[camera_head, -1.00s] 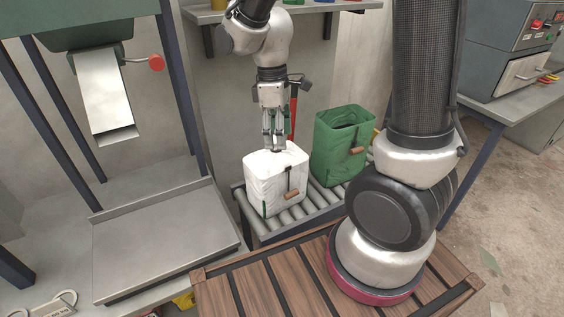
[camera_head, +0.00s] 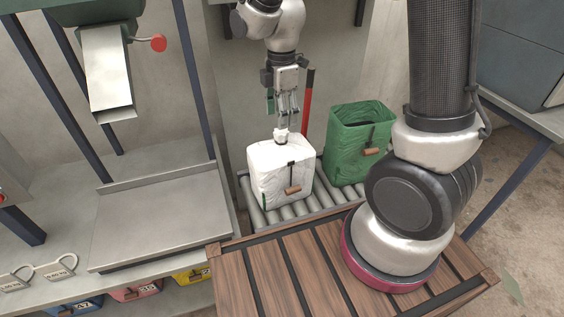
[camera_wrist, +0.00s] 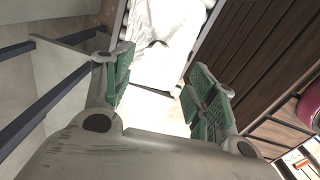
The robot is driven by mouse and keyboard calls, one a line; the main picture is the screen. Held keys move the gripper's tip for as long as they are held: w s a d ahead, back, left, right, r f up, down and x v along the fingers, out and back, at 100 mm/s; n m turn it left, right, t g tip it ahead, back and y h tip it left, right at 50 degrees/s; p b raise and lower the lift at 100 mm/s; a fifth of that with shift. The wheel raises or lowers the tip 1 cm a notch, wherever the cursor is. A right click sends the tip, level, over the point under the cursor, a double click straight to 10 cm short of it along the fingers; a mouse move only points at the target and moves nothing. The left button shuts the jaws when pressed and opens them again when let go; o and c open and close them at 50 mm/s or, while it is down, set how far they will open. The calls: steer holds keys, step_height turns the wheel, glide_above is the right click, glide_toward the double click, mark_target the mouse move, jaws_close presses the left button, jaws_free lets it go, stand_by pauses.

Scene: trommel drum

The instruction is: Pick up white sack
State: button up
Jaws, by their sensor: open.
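The white sack (camera_head: 280,175) stands upright on a roller conveyor, with a knotted top and a brown handle on its front. My gripper (camera_head: 287,124) is directly above the sack, pointing down, with its fingertips at or just above the knot; I cannot tell whether they touch it. In the wrist view the white sack (camera_wrist: 165,40) shows beyond the gap between the green-padded fingers of my gripper (camera_wrist: 160,85). The fingers are spread apart and hold nothing.
A green sack (camera_head: 357,145) stands on the roller conveyor (camera_head: 300,208) just right of the white one. A metal platform (camera_head: 160,225) lies to the left, under a chute (camera_head: 107,75). A wooden slatted deck (camera_head: 280,270) is in front. Several coloured bins sit low at left.

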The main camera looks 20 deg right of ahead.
mark_target(281, 133)
step_height(281, 133, down, 8)
steer(key=shift+w+r, duration=0.15)
steer(key=shift+r, duration=0.05)
jaws_close()
stand_by(0.4)
steer(key=shift+r, duration=0.1)
